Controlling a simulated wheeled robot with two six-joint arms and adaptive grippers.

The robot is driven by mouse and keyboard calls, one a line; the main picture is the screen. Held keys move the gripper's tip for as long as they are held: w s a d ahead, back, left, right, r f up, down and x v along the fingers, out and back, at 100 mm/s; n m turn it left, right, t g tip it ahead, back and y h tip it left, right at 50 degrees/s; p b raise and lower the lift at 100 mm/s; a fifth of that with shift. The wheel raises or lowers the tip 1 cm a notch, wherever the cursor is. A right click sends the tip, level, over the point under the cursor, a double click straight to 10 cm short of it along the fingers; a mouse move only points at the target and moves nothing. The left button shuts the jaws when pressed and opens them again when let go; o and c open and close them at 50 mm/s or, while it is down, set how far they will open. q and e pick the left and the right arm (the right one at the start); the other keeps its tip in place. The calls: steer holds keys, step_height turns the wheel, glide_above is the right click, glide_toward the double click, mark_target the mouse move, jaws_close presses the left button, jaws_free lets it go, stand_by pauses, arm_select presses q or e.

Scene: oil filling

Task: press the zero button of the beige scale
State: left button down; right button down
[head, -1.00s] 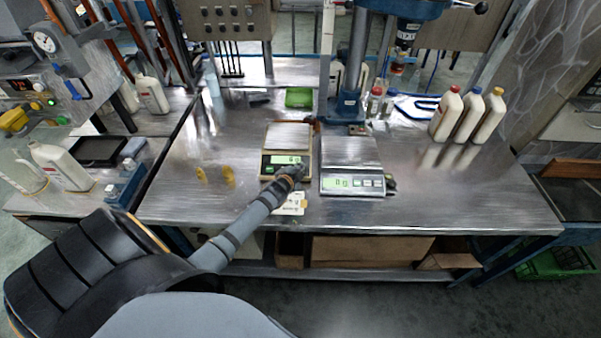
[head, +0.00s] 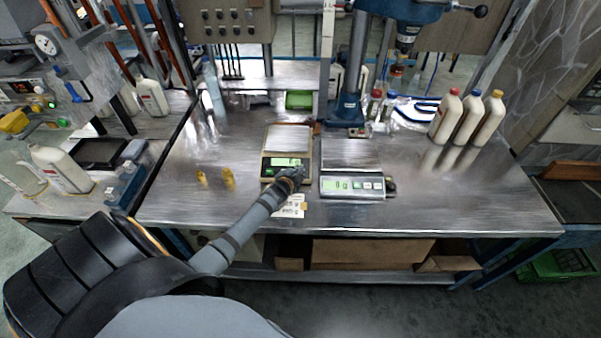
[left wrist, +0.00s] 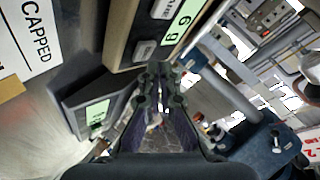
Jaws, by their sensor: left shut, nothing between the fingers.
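The beige scale (head: 289,139) stands on the metal bench in the head view, with a pale pan and a lit green display (head: 285,162). My left gripper (head: 297,173) is shut and empty at the right part of its front panel, hiding the buttons there. In the left wrist view the fingertips (left wrist: 160,75) are close below the beige scale's panel (left wrist: 121,35). A button (left wrist: 143,50) shows beside them, near the green display (left wrist: 182,20). I cannot tell whether the fingertips touch the panel. My right gripper is not in view.
A silver scale (head: 350,153) stands just right of the beige one. A printed white card (head: 291,208) lies in front. Two yellow pieces (head: 228,179) lie to the left. Several bottles (head: 467,116) stand at the back right. The right front of the bench is clear.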

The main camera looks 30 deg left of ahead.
arm_select(q)
steer(key=shift+f, duration=0.1)
steer(key=shift+w+f, duration=0.15)
steer(key=shift+f, duration=0.15)
steer(key=shift+w+a+f+b, duration=0.15)
steer(key=shift+f+b, duration=0.25)
steer(key=shift+b, duration=0.2)
stand_by(0.7)
steer(key=shift+s+r+p, duration=0.3)
steer(key=shift+r+p, duration=0.45)
steer(key=shift+p, duration=0.2)
steer(key=shift+r, duration=0.1)
steer(key=r+p, duration=0.1)
steer(key=s+r+p, duration=0.1)
steer(key=r+p, duration=0.1)
steer(key=d+r+p, duration=0.1)
steer(key=p, duration=0.1)
steer(key=shift+s+d+r, duration=0.1)
steer(key=shift+s+r, duration=0.15)
steer(key=shift+s, duration=0.05)
